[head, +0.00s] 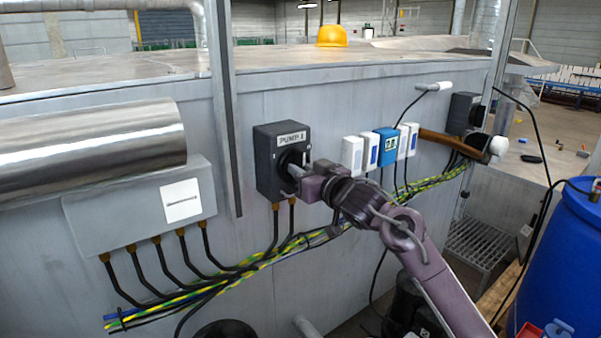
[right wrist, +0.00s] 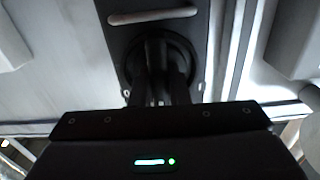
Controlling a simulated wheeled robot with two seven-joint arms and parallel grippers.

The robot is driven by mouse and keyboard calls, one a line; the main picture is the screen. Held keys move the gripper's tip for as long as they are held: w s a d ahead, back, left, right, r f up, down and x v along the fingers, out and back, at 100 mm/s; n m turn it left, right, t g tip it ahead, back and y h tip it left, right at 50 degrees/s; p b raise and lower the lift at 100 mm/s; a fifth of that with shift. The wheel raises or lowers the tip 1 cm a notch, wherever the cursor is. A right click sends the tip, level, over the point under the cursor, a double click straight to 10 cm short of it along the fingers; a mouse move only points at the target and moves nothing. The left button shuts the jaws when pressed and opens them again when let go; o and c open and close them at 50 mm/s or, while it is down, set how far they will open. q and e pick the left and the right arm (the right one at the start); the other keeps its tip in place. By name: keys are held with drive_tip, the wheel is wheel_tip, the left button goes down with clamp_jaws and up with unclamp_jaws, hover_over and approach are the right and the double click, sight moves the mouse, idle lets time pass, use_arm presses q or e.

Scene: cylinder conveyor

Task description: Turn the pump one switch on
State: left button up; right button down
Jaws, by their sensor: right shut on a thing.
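The pump one switch box (head: 270,170) is a dark grey box labelled "PUMP 1" on the grey metal wall, left of centre in the head view. A round black knob (head: 291,160) is on its front. My right gripper (head: 293,170) is at the knob, with its arm coming in from the lower right. In the right wrist view the fingers (right wrist: 160,85) are shut on the knob, over its dark round base (right wrist: 187,52). The fingers hide most of the knob, so its exact setting cannot be told. My left gripper does not show.
White and blue modules (head: 385,145) are on the wall right of the switch box. A second dark box (head: 462,113) is farther right. Yellow-green cables (head: 250,262) run below. A vertical post (head: 225,110) stands left; a blue barrel (head: 565,250) stands at right.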

drive_tip(key=shift+f, duration=0.2)
idle(0.4)
drive_tip(key=c, duration=1.7)
unclamp_jaws()
drive_tip(key=o, duration=0.3)
drive_tip(key=shift+r, duration=0.1)
drive_tip(key=shift+s, duration=0.1)
drive_tip(key=shift+s+d+b, duration=0.2)
drive_tip(key=shift+d+b, duration=0.05)
drive_tip(key=shift+b, duration=0.05)
drive_tip(key=b+v, duration=0.2)
drive_tip(key=v, duration=0.5)
